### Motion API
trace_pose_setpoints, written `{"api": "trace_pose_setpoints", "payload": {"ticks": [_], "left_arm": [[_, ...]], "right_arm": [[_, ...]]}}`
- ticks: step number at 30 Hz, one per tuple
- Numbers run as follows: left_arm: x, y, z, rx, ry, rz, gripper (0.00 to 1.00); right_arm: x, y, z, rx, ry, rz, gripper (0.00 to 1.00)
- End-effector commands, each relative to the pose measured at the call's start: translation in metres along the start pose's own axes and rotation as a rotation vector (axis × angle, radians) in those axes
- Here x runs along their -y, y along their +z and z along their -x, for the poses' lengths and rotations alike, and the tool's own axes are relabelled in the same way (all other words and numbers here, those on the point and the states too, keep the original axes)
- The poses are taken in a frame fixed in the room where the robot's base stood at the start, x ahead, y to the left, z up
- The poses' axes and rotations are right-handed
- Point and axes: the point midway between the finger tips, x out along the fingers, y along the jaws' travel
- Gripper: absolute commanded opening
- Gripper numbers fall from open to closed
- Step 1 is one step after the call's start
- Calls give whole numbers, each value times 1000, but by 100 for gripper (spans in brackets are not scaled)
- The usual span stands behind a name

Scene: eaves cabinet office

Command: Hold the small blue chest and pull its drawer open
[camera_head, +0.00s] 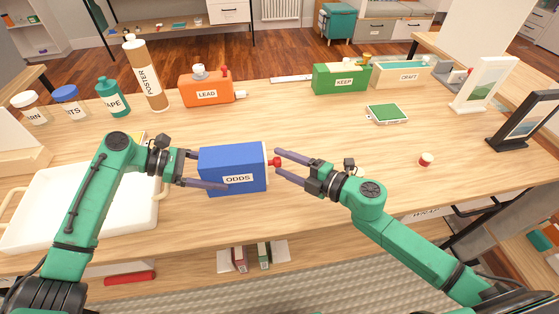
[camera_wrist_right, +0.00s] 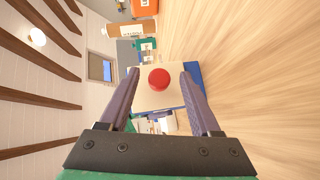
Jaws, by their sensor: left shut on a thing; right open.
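The small blue chest (camera_head: 228,160), labelled ODDS, stands on the wooden table between my two grippers. Its drawer front (camera_wrist_right: 147,85) is cream and faces right, with a red knob (camera_head: 274,162) in its middle. The knob also shows in the right wrist view (camera_wrist_right: 159,79). The drawer looks shut against the body. My left gripper (camera_head: 205,169) is shut on the chest's left part, one finger across its near face. My right gripper (camera_head: 280,164) is open, its fingers on either side of the knob, with the knob between or just beyond the tips; contact cannot be told.
A white tray (camera_head: 140,216) lies at the left under my left arm. An orange LEAD box (camera_head: 207,88), a green KEEP box (camera_head: 341,78) and a poster tube (camera_head: 146,75) stand behind. The table around the chest is clear.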

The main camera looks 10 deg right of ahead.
Motion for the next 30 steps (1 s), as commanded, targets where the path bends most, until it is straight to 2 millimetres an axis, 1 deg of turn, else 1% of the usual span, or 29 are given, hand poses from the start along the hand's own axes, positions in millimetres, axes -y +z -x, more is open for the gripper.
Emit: {"api": "trace_pose_setpoints", "payload": {"ticks": [1, 4, 12, 14, 15, 17, 18, 30], "left_arm": [[0, 0, 0, 0, 0, 0, 3], [0, 0, 0, 0, 0, 0, 3], [0, 0, 0, 0, 0, 0, 3], [0, 0, 0, 0, 0, 0, 3], [0, 0, 0, 0, 0, 0, 3], [0, 0, 0, 0, 0, 0, 3], [0, 0, 0, 0, 0, 0, 3], [0, 0, 0, 0, 0, 0, 3]], "right_arm": [[-1, 0, -7, 0, 3, 0, 64], [-1, 0, -15, 0, 1, 1, 64], [0, 0, -18, 0, 0, 0, 64], [0, 0, -18, 0, 0, 0, 41], [0, 0, -18, 0, 0, 0, 26], [0, 0, -17, 0, 0, -1, 3], [0, 0, -17, 0, 0, 0, 0], [0, 0, -17, 0, -1, -1, 0]]}}
